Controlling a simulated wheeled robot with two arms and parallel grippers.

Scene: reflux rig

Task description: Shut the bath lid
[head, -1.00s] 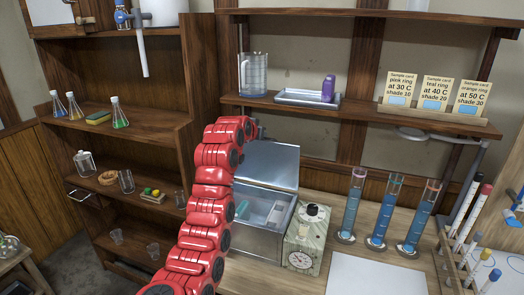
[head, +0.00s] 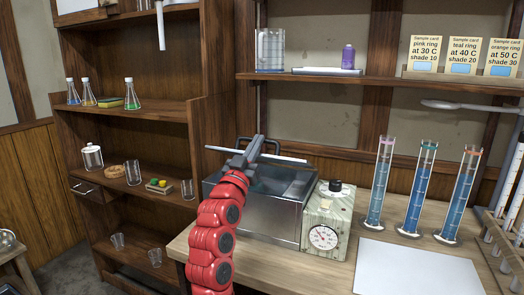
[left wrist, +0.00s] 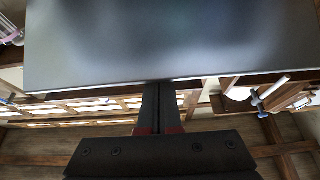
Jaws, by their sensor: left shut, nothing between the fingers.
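The metal bath (head: 262,212) stands on the bench, its top partly open to view. Its grey lid (head: 294,159) shows almost edge-on as a thin plate above the bath's back part, apart from the front rim. My left gripper (head: 257,145) is shut and empty, at the lid over the bath; contact cannot be told. In the left wrist view the lid's broad grey face (left wrist: 165,45) fills the top, just past the shut fingers (left wrist: 163,105). My right gripper is not in view.
A control box with a dial (head: 326,220) stands against the bath's right side. Several tall blue cylinders (head: 417,190) stand farther right, behind a white sheet (head: 415,268). A shelf with a jug (head: 270,50) and a tray (head: 327,71) runs above.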

